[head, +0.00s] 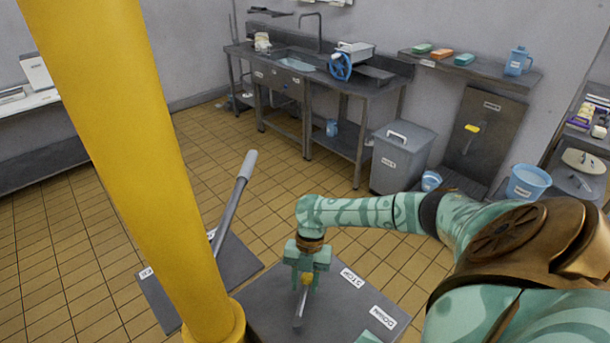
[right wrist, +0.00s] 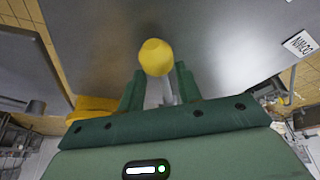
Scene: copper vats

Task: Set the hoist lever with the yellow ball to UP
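The hoist lever's yellow ball (head: 305,280) shows between the fingers of my right gripper (head: 305,284) in the head view. The lever's grey shaft (head: 299,312) rises from a dark plate (head: 265,300). In the right wrist view the ball (right wrist: 156,57) lies at the fingertips, with part of the shaft (right wrist: 168,92) between the fingers. The fingers stand apart, with a gap visible; I see no firm grip. The STOP label (head: 351,277) and DOWN label (head: 383,317) are right of the lever. No UP label is visible.
A second lever with a pale handle (head: 249,165) stands on another plate (head: 240,257) to the left. A thick yellow post (head: 130,140) hides part of both plates. A grey bin (head: 402,158) and blue bucket (head: 527,182) stand farther back. Tiled floor between is clear.

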